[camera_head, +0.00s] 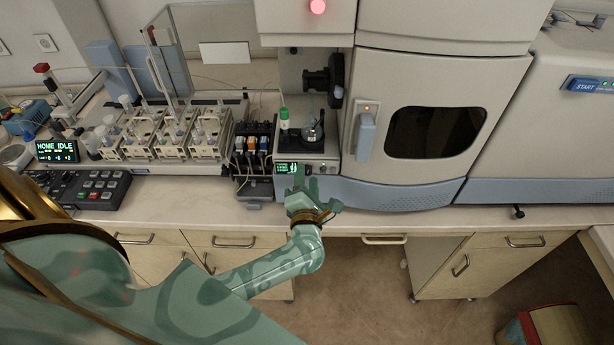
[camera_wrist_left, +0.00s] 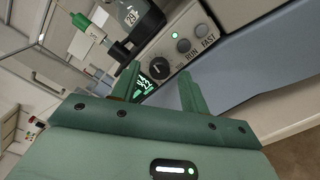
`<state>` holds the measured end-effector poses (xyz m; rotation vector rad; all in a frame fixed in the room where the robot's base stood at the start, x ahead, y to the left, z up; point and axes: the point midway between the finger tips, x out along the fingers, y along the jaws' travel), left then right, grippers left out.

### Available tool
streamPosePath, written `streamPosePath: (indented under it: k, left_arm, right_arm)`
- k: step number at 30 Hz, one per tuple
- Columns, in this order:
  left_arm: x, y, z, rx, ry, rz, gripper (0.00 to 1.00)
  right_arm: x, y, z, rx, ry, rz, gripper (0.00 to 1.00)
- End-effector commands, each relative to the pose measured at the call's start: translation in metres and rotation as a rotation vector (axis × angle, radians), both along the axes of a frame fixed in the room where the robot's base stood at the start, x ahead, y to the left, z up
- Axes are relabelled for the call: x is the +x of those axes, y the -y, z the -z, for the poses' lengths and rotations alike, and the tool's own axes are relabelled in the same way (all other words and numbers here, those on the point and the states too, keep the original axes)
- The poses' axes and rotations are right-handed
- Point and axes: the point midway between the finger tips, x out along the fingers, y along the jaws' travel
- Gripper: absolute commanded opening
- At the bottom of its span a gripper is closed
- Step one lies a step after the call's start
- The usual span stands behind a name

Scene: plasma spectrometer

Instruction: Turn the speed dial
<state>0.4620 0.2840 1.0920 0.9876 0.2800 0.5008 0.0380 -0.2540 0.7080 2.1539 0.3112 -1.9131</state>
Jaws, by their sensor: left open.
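The speed dial (camera_wrist_left: 159,67) is a dark round knob with a light pointer mark on the pump's front panel, seen in the left wrist view. It sits between the green display (camera_wrist_left: 147,84) and the RUN and FAST buttons (camera_wrist_left: 192,38). My left gripper (camera_wrist_left: 157,86) is open, its two green fingers apart in front of the panel with the dial showing beyond the gap. In the head view the left gripper (camera_head: 307,185) is just below the panel's green display (camera_head: 287,168). The dial is too small to make out clearly there. My right gripper is not in view.
A green-capped tube (camera_head: 284,118) and a glass piece (camera_head: 312,132) stand on the pump unit. A rack of bottles (camera_head: 165,135) and a keypad (camera_head: 98,187) stand left. The large spectrometer (camera_head: 440,60) stands right. The bench front edge is clear.

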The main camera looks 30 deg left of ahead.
Motion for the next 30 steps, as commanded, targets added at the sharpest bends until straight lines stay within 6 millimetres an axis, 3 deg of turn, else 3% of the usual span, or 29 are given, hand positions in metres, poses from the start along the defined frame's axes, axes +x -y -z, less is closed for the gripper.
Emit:
streamPosePath:
  k: [10, 11, 15, 16, 20, 24, 30]
  left_arm:
    - [0.006, -0.004, 0.0, 0.001, -0.001, 0.0, 0.45]
    - [0.005, -0.004, 0.0, 0.001, -0.001, 0.0, 0.42]
    - [0.005, -0.003, 0.0, 0.001, -0.001, 0.0, 0.03]
    - [0.005, -0.003, 0.0, 0.001, -0.001, 0.0, 0.0]
    - [0.005, -0.003, -0.001, 0.02, -0.013, -0.001, 0.0]
    - [0.005, -0.003, -0.004, 0.155, -0.098, -0.002, 0.0]
    - [0.005, -0.003, 0.0, 0.205, -0.125, 0.001, 0.0]
  right_arm:
    - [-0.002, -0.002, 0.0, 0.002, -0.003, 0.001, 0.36]
    - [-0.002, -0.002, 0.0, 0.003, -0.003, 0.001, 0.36]
    - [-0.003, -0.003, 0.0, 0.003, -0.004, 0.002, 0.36]
    - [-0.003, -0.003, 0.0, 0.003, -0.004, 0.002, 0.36]
    - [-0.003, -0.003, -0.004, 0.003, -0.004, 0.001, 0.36]
    - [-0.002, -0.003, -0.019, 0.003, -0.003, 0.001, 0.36]
    - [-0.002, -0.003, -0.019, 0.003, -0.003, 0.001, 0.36]
